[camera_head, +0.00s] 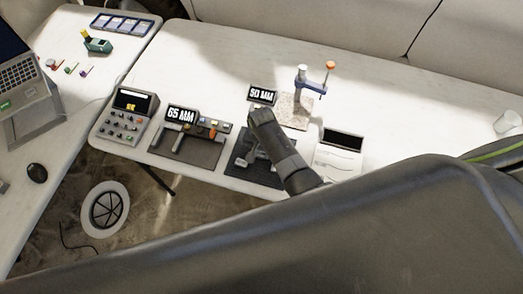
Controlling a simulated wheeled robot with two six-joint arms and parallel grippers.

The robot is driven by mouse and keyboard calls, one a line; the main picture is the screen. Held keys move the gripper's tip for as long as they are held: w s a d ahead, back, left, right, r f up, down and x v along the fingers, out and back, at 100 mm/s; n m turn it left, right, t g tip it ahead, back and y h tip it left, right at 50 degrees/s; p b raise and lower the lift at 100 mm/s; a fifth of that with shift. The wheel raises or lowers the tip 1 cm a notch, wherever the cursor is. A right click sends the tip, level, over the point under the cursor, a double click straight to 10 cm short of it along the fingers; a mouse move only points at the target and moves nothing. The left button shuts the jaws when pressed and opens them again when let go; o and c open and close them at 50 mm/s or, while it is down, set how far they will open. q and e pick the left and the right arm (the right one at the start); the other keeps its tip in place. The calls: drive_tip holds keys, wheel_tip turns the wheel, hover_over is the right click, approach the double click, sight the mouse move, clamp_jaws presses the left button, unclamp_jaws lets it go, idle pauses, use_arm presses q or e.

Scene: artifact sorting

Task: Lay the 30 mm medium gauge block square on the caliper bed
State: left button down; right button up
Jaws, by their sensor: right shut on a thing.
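My right gripper (259,116) is over the rear of a dark mat (238,171), below the "50 MM" display (262,95). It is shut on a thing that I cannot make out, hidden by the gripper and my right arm. A grey metal caliper-like fixture (250,158) lies on this mat, partly covered by the arm. A second dark mat (205,155) to the left carries a similar grey fixture (168,138) by the "65 MM" display (181,114). I cannot identify the 30 mm medium gauge block. My left gripper is not in view.
A keypad device (128,114) stands at the table's left end. A dark-screened device (341,141) is to the right. The far right table is mostly clear.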

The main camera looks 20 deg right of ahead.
drive_tip(key=shift+f, duration=0.15)
drive_tip(key=o, duration=1)
